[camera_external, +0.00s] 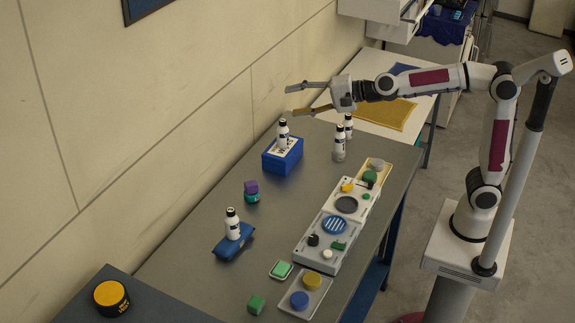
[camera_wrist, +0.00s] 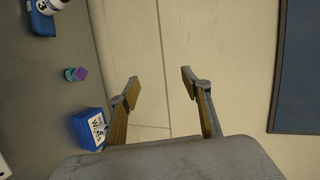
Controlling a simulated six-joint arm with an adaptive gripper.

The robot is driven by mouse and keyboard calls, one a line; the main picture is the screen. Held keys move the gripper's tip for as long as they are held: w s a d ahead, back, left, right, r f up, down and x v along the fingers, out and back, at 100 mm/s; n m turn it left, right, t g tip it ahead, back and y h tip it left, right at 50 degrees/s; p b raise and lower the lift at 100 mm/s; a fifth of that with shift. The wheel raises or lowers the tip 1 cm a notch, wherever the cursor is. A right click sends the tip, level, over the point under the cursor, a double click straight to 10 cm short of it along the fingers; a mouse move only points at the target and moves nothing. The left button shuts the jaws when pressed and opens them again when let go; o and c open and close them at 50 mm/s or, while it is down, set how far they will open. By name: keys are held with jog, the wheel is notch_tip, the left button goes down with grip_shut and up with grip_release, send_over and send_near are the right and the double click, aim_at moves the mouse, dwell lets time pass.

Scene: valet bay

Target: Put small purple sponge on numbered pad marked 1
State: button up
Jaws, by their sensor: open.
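A small purple block (camera_external: 251,187), which looks like the purple sponge, sits on top of a teal round object (camera_external: 252,198) on the grey bench. In the wrist view the purple block (camera_wrist: 80,74) shows left of my fingers, beside the teal object (camera_wrist: 69,74). My gripper (camera_external: 290,102) is open and empty, high above the far end of the bench and well apart from the purple block. In the wrist view my open gripper (camera_wrist: 160,79) has only wall between its fingers. I cannot read a number 1 on any pad in these frames.
A blue box (camera_external: 283,157) with a white bottle stands near the wall. Another bottle (camera_external: 232,224) stands on a blue block. Light panels (camera_external: 313,262) with coloured pieces line the bench's right edge. Two bottles (camera_external: 339,150) stand at the far end. The bench's middle is clear.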

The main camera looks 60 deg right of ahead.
jog(key=s+d+f+n+g+h, duration=0.1)
jog(key=s+d+f+n+g, duration=0.2)
jog(key=s, duration=0.9)
jog(key=s+d+f+n+g+h, duration=0.2)
jog(key=s+d+f+n, duration=0.4)
jog(key=s+d+f, duration=0.3)
jog(key=s+d+f+n+g+h, duration=0.1)
jog(key=s+d+f+n+g, duration=0.2)
jog(key=s, duration=1.2)
jog(key=d+f+n, duration=0.2)
jog(key=d+f, duration=0.1)
jog(key=f, duration=0.2)
jog(key=shift+s+d+f+n+g, duration=0.15)
jog(key=shift+s+d+n+g, duration=0.15)
jog(key=shift+s, duration=0.1)
